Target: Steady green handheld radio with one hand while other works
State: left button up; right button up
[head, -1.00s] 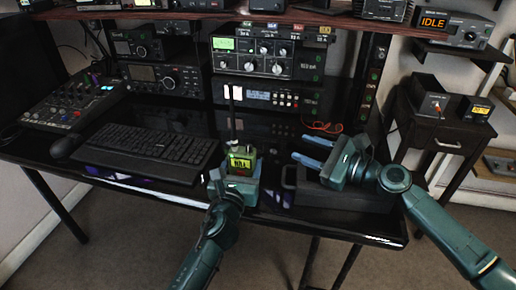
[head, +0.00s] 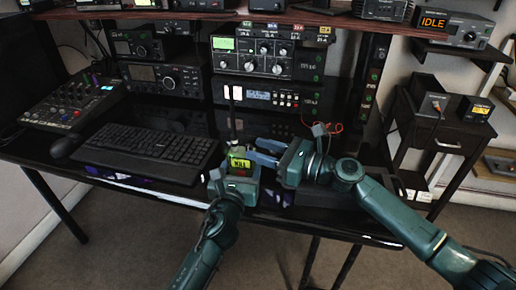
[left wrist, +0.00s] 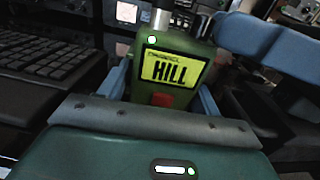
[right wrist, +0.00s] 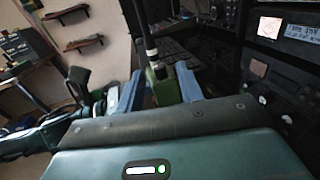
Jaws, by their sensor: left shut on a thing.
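The green handheld radio (head: 240,164) stands upright near the desk's front edge, its black antenna with a white band rising above it. In the left wrist view the radio (left wrist: 200,92) shows a lit yellow screen, a red button and a green light. My left gripper (head: 236,176) is shut on the radio's lower body from the front. My right gripper (head: 258,150) is open, reaching in from the right at the radio's top. In the right wrist view its blue fingers lie either side of the radio's top (right wrist: 160,88); contact cannot be told. The knobs are not clearly visible.
A keyboard (head: 148,153) lies left of the radio, with a mouse (head: 64,147) beyond it. A dark case (head: 385,190) sits at the desk's right end, behind my right arm. Rack equipment (head: 258,96) stands at the back. Orange cable (head: 325,130) lies behind my right gripper.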

jog(key=shift+w+a, duration=0.3)
jog(key=shift+a, duration=0.3)
jog(key=shift+c, duration=0.6)
grip_shut()
